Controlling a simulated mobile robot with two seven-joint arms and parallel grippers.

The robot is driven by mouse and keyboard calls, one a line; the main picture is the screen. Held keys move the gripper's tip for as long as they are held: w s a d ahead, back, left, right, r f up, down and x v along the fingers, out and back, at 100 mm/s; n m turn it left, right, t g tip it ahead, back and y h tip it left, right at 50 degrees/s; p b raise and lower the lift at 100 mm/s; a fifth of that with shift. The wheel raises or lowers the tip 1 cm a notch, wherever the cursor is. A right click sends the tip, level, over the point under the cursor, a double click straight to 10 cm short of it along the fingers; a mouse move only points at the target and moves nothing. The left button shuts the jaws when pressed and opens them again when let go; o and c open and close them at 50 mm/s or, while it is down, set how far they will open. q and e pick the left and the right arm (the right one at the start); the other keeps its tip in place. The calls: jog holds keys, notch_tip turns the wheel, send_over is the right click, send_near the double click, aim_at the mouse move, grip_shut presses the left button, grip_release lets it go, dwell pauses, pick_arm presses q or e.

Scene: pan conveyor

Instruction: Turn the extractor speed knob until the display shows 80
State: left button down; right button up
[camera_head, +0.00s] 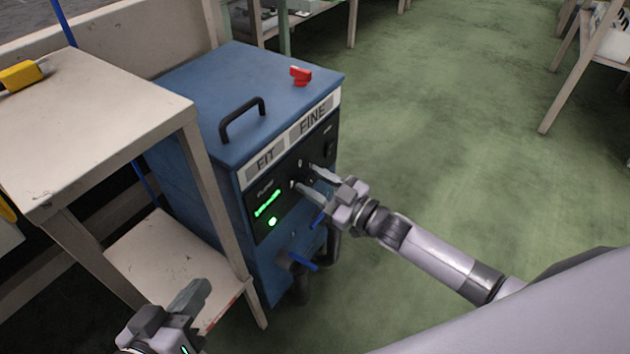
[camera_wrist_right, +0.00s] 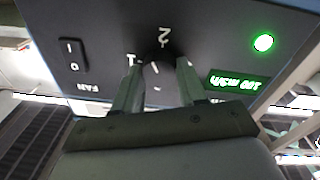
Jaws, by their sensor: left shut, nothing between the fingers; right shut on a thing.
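The blue extractor cabinet (camera_head: 190,100) has a dark front panel with a lit green display (camera_head: 267,203). In the right wrist view the display (camera_wrist_right: 236,83) is upside down and seems to read 100 m³/h. The dark speed knob (camera_wrist_right: 153,68) is between the fingertips of my right gripper (camera_wrist_right: 158,64), with marks 1 and 2 around it. In the head view my right gripper (camera_head: 304,177) reaches the panel from the right and is shut on the knob, which the fingers largely hide. My left gripper (camera_head: 193,293) is shut and empty at the lower left, away from the panel.
A round green light (camera_head: 272,222) is below the display. A rocker switch marked FAN (camera_wrist_right: 72,55) is beside the knob. A blue-handled valve (camera_head: 302,262) sticks out lower down. A beige table (camera_head: 90,110) stands close on the left; the green floor (camera_head: 450,120) is clear on the right.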

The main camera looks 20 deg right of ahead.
jog(key=n, duration=0.3)
jog(key=shift+n, duration=0.4)
jog(key=shift+n+y, duration=0.3)
jog(key=shift+n, duration=1.3)
jog(key=o, duration=0.9)
jog(key=shift+o, duration=0.8)
jog(key=shift+d, duration=0.1)
